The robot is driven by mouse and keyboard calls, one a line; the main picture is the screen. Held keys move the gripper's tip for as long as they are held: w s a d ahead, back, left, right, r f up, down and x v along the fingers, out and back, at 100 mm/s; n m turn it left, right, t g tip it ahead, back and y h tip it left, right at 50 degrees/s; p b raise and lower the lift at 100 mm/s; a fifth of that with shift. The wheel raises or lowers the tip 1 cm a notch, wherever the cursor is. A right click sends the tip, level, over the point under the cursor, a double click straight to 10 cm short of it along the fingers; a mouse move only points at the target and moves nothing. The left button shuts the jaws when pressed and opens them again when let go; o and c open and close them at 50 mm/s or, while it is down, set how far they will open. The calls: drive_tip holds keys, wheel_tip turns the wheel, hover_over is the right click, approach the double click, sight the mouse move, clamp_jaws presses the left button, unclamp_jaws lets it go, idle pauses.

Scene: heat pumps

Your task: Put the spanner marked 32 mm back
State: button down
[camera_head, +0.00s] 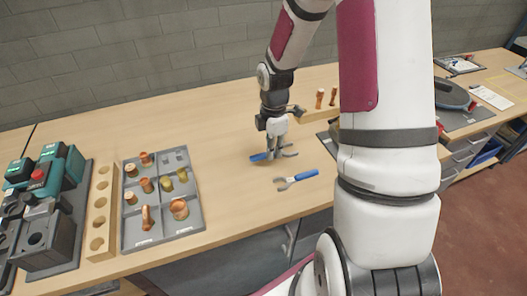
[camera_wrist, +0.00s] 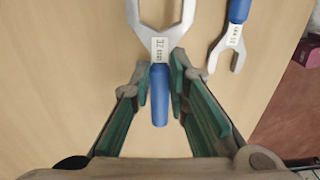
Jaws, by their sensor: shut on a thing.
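The spanner marked 32 mm (camera_wrist: 159,48) is in the middle of the wrist view, its grey open jaw at the top and its blue handle between my fingers. My gripper (camera_wrist: 161,82) is shut on that handle near the label. In the head view my gripper (camera_head: 272,153) points down at the table with the spanner (camera_head: 259,157) across it. I cannot tell whether the spanner touches the table. A second blue-handled spanner (camera_head: 297,180) lies on the table just in front; it also shows in the wrist view (camera_wrist: 232,40), its label too small to read surely.
A grey tray (camera_head: 185,218) of copper fittings lies left, beside a wooden block with holes (camera_head: 101,213) and green machines (camera_head: 50,170). Copper pieces (camera_head: 320,98) stand behind my gripper to the right. My arm hides part of the table's right. The table (camera_head: 230,185) between tray and spanners is clear.

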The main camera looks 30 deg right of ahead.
drive_tip(key=w, duration=0.3)
drive_tip(key=shift+w+a+f, duration=0.15)
drive_tip(key=shift+w, duration=0.05)
drive_tip(key=shift+f, duration=1.75)
drive_tip(key=shift+f, duration=0.1)
drive_tip(key=c, duration=1.5)
unclamp_jaws()
drive_tip(key=shift+c, duration=0.2)
